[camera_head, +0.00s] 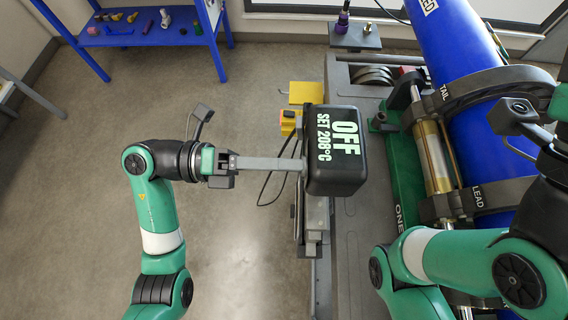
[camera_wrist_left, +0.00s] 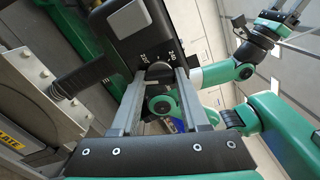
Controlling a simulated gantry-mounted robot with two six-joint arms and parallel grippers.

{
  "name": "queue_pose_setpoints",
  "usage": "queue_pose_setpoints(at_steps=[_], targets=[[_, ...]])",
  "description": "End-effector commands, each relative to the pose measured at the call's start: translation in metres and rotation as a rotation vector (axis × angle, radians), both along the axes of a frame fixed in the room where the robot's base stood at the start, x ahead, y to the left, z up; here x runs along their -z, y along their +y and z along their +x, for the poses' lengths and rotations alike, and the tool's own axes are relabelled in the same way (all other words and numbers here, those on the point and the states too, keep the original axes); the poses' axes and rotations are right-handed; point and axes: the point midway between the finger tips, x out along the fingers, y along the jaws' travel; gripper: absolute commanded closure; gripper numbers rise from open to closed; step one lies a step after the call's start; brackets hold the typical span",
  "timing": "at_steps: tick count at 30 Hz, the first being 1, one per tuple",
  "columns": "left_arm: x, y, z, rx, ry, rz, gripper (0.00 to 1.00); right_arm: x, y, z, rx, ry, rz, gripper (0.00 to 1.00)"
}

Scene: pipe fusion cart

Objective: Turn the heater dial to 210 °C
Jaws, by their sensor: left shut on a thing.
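The heater's black control box (camera_head: 335,178) stands at the middle of the head view. Its top reads OFF and SET 208°C in pale letters. My left gripper (camera_head: 300,164) reaches it from the left, with its fingers at the box's left face. In the left wrist view, the dial (camera_wrist_left: 158,71) sits between the two grey fingertips of the left gripper (camera_wrist_left: 163,76), which is shut on it.
A blue pipe (camera_head: 465,75) lies in black clamps marked TAIL and LEAD on the cart at the right. A yellow block (camera_head: 306,92) and dark cables are close behind the box. A blue table (camera_head: 140,37) with small objects stands far left. Open floor lies between.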

Motion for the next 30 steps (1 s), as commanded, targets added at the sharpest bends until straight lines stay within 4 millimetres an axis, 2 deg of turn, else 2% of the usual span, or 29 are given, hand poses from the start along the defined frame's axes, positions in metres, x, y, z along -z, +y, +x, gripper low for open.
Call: queue_pose_setpoints(at_steps=[3,10,26,27,30], targets=[[0.0024,0.0001,0.0001,0.0,-0.065,-0.002,1.0,0.0087,0.0,0.0,0.0,0.0,0.0,0.5],[0.0013,0.0001,0.0,0.0,-0.143,-0.004,1.0,0.0143,0.0001,0.0,0.0,0.0,0.0,0.5],[0.0001,0.0001,0.0001,0.0,-0.166,-0.005,1.0,0.0151,0.0,0.0001,0.0,0.0,0.0,0.5],[0.0001,0.0001,0.0001,0.0,-0.166,-0.005,0.48,0.0151,0.0,0.0001,0.0,0.0,0.0,0.5],[0.0001,0.0001,0.0001,0.0,-0.165,-0.005,0.3,0.0151,0.0,0.0,0.0,0.0,0.0,0.5]])
